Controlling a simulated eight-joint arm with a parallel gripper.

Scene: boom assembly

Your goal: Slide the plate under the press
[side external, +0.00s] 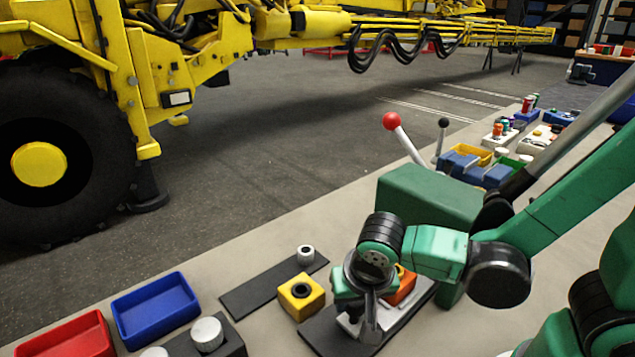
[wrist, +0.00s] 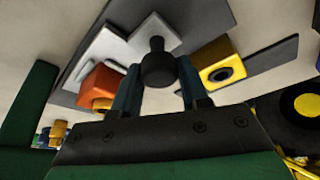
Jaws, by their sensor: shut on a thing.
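My gripper (side external: 366,312) is low over the bench, pointing down. In the wrist view its two fingers (wrist: 158,82) are closed around a dark round-headed knob (wrist: 157,68). The knob stands on a light grey plate (wrist: 104,46), which lies flat on a dark base strip (side external: 318,336). The plate (side external: 396,316) is partly hidden by my gripper in the side view. An orange block (side external: 403,286) with a yellow part sits beside the plate. The press appears to be the green body (side external: 430,193) with a red-balled lever (side external: 391,121), just behind my gripper.
Blue (side external: 156,308) and red (side external: 66,338) trays lie farther left. A large yellow machine (side external: 130,70) stands beyond the bench.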

